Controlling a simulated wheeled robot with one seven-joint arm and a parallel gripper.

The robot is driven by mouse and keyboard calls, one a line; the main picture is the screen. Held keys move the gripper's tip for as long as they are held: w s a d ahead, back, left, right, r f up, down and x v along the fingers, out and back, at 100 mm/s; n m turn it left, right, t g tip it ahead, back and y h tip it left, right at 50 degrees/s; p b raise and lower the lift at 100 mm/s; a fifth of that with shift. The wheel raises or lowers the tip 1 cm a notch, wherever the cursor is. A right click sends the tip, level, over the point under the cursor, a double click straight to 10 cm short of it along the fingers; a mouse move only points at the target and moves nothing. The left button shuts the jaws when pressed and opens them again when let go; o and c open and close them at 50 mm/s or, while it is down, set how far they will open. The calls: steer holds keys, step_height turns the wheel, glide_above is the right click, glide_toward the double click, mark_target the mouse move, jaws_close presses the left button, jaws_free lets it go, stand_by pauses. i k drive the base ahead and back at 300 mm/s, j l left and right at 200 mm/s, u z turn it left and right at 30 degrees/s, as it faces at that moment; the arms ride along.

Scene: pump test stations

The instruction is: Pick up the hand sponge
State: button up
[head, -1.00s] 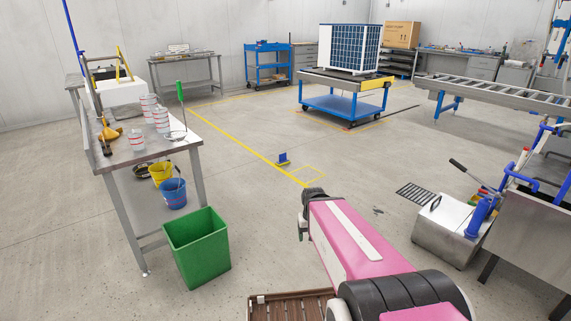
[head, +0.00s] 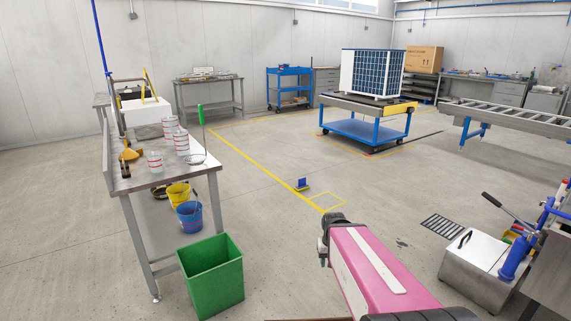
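I cannot make out a hand sponge for certain in the head view. A small blue and yellow object (head: 302,184) lies on the floor beside the yellow line; it is too small to tell what it is. My pink arm reaches forward from the bottom of the picture. Its dark far end shows, but the gripper's fingers are hidden or too unclear to read. Nothing is seen held.
A steel table (head: 140,180) at left bears white cups (head: 154,161) and a yellow-orange item (head: 129,154). Yellow (head: 178,194) and blue (head: 189,217) buckets sit below. A green bin (head: 213,277) stands in front. A steel box (head: 474,268) is at right.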

mark_target(302, 187)
steer(key=i, duration=2.2)
steer(key=i+j+z, duration=0.1)
steer(key=i, duration=1)
steer(key=i+j, duration=0.1)
steer(key=i, duration=1.05)
